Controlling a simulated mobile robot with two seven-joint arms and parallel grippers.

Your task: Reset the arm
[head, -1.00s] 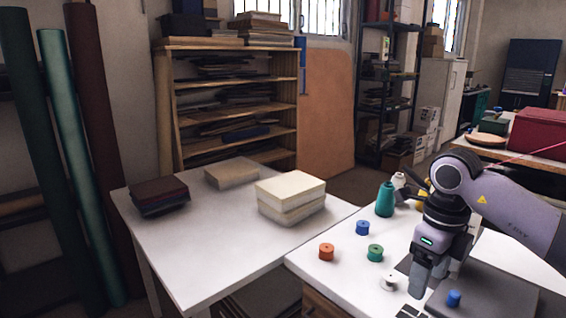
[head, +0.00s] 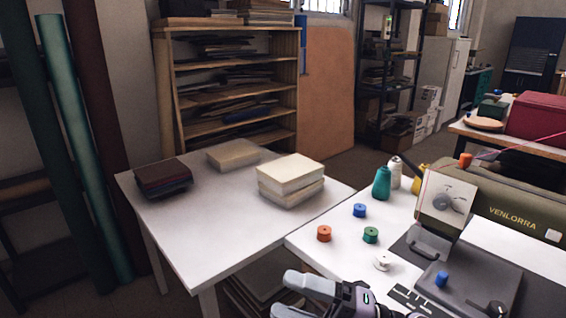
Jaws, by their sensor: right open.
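My right gripper (head: 284,294) shows at the bottom edge, in front of the white work table (head: 310,254). Its grey fingers point left, apart, with nothing seen between them. It is clear of the spools. A blue spool (head: 441,279) stands upright on a dark grey plate (head: 480,282) by the olive sewing machine (head: 520,205). An orange spool (head: 324,233), a green spool (head: 371,235), a white spool (head: 382,262) and another blue spool (head: 360,210) stand on the white table. My left gripper is out of view.
A teal thread cone (head: 381,183) and a white cone (head: 395,172) stand behind the spools. The left table (head: 220,230) holds a dark fabric stack (head: 163,177) and a cream stack (head: 290,173); its front is clear. Fabric rolls (head: 80,150) stand at far left.

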